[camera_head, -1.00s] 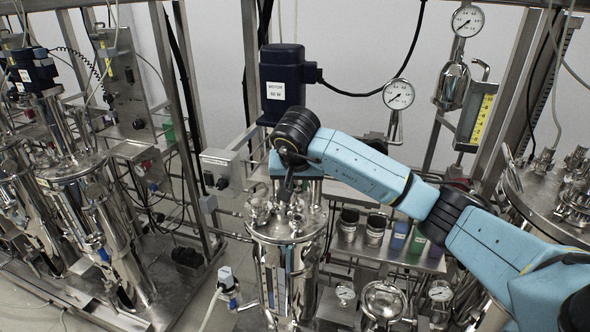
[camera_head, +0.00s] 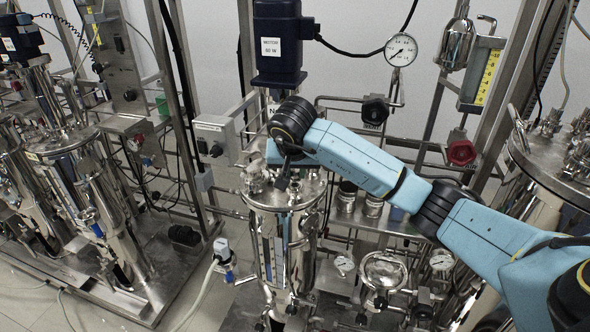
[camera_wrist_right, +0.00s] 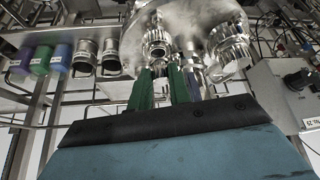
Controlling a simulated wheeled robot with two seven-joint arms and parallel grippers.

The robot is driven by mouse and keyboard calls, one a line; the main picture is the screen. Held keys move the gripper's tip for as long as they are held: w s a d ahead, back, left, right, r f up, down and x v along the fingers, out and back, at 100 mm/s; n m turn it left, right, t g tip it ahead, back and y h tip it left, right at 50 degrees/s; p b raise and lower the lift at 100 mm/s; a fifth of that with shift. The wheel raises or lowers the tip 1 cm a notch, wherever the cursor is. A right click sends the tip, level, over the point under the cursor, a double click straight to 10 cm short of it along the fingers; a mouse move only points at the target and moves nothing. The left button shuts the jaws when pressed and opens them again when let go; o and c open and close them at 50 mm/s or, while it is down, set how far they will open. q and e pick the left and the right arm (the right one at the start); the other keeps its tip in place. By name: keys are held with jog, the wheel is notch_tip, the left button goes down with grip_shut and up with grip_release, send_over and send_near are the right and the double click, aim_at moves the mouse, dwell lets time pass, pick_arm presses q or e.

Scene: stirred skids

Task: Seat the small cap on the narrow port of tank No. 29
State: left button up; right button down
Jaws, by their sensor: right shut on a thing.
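The steel tank (camera_head: 272,240) stands in the middle of the head view, with several ports on its round lid (camera_head: 310,188). The lid also shows at the top of the wrist view (camera_wrist_right: 195,18). My right gripper (camera_head: 282,184) points down just over the lid. In the wrist view its two green fingers (camera_wrist_right: 160,75) are shut on a small steel ringed piece (camera_wrist_right: 158,42), which appears to be the small cap. I cannot tell whether this piece touches a port below. A wider steel fitting (camera_wrist_right: 230,45) is to its right. My left gripper is out of view.
A dark blue motor (camera_head: 278,45) hangs above and behind the lid. Steel-topped jars (camera_head: 346,196) stand on a shelf right of the tank; coloured ones (camera_wrist_right: 40,60) show in the wrist view. A grey box (camera_head: 213,138) and frame posts are to the left.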

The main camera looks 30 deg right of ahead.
jog(key=shift+f+b, duration=0.5)
jog(key=shift+f, duration=0.4)
dwell(1.2)
jog(key=c, duration=0.9)
grip_release()
jog(key=shift+r, duration=0.15)
notch_tip(320, 180, up, 8)
jog(key=p, duration=0.6)
dwell(0.3)
dwell(0.3)
